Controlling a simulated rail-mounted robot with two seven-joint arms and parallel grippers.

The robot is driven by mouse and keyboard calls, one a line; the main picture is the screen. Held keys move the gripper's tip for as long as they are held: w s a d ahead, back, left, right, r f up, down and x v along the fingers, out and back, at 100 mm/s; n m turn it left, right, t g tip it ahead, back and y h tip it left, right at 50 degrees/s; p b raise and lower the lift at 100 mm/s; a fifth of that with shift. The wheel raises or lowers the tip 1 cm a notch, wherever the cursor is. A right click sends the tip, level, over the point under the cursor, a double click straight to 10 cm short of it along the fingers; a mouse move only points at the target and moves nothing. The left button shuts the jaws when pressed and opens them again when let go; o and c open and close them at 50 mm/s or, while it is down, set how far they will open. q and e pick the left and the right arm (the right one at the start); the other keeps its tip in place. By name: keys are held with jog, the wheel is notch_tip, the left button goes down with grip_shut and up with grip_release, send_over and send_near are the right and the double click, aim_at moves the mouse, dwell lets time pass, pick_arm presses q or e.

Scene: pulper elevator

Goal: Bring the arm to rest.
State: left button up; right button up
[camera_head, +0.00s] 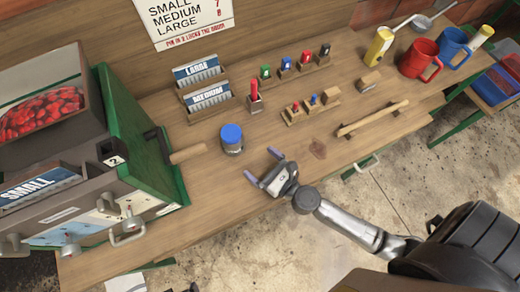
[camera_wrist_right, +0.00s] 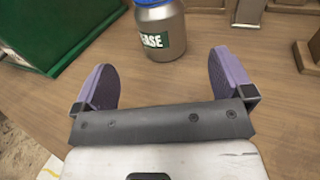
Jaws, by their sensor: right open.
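My right gripper (camera_head: 263,167) is over the front part of the wooden bench, to the right of a grease jar with a blue lid (camera_head: 232,139). Its two purple fingers are spread wide with nothing between them. In the right wrist view my gripper (camera_wrist_right: 164,82) is open and the jar (camera_wrist_right: 161,30), labelled with letters ending in "ASE", stands upright beyond the fingertips, apart from them. My right arm (camera_head: 340,218) reaches in from the lower right. My left gripper does not show.
A green machine (camera_head: 140,130) with a wooden-handled lever (camera_head: 188,153) stands at the left. Plate racks (camera_head: 205,90) and small coloured parts (camera_head: 285,64) line the bench's back. A wooden bar (camera_head: 373,118) lies right of my gripper. Red and blue mugs (camera_head: 418,57) stand far right.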

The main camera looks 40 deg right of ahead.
dwell(0.4)
jog(key=s+a+r+n+g+y+p, duration=0.35)
jog(key=r+n+p, duration=0.55)
jog(key=n, duration=0.3)
jog(key=s+a+r+n+g+y+p, duration=0.35)
jog(key=r+n+p, duration=0.5)
jog(key=n, duration=0.35)
jog(key=s+d+r+n+g+h+p, duration=0.7)
jog(key=s+d+r+n+h+p, duration=0.2)
jog(key=p, duration=0.4)
jog(key=shift+s+d+r+n+h, duration=0.25)
jog(key=shift+d+n+h, duration=0.55)
jog(key=shift+d+n, duration=0.3)
